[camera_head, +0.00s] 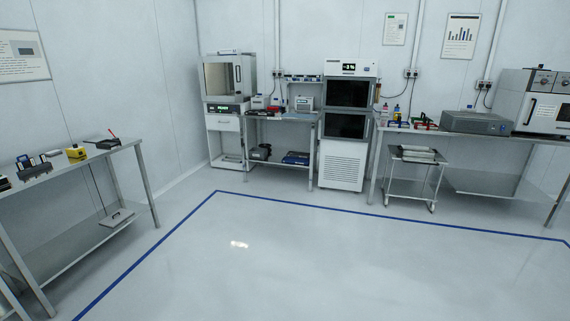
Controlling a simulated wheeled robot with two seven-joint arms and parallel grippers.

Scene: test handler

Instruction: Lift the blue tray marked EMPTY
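A flat blue object (297,158), possibly a tray, lies on the lower shelf of the small metal table (283,117) at the back. It is far off and too small for me to read any marking such as EMPTY. I cannot tell whether anything lies in it. Neither of my grippers shows in the head view.
A tall white machine (343,163) with dark windows stands right of the small table. A long bench (460,131) runs along the right, with a wheeled cart (414,164) below. Another bench (87,158) stands left. The floor (330,250) inside the blue line is clear.

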